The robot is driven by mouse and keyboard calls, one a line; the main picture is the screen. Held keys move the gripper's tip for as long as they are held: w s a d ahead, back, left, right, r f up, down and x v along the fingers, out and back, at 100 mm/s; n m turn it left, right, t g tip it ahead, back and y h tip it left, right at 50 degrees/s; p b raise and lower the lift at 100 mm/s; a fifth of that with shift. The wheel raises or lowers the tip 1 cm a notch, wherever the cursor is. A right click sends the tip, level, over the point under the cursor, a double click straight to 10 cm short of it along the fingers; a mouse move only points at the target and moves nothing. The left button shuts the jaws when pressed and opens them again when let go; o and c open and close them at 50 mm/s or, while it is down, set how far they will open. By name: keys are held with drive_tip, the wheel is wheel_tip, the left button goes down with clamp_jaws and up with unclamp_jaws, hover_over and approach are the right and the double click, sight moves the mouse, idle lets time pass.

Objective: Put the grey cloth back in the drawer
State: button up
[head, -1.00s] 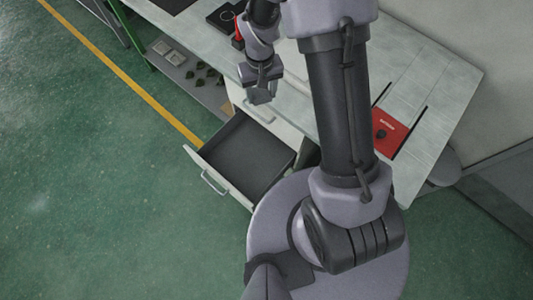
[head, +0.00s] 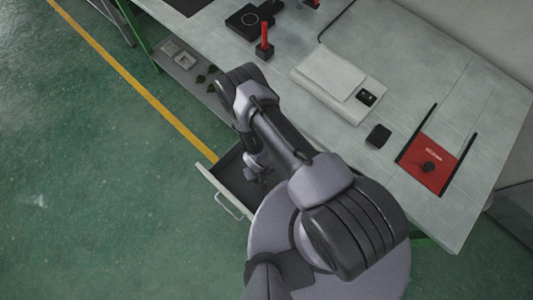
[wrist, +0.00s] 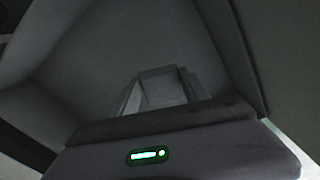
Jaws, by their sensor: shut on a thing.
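The white drawer (head: 221,193) stands open below the bench, with a dark grey inside. My gripper (head: 262,175) is low inside the drawer opening, partly hidden by my own arm in the head view. In the wrist view, my gripper (wrist: 160,101) is shut on a grey piece, the grey cloth (wrist: 160,84), between its fingers. The dark drawer walls surround it there. I cannot tell whether the cloth touches the drawer floor.
A lower shelf (head: 190,75) is at left. Green floor is free at left.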

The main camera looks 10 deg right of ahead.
wheel_tip(320, 180, down, 10)
drive_tip(key=b, duration=0.5)
drive_tip(key=shift+s+f, duration=0.1)
drive_tip(key=shift+f, duration=0.15)
drive_tip(key=o, duration=1.6)
wheel_tip(320, 180, up, 12)
drive_tip(key=p, duration=0.6)
drive_tip(key=shift+r, duration=0.25)
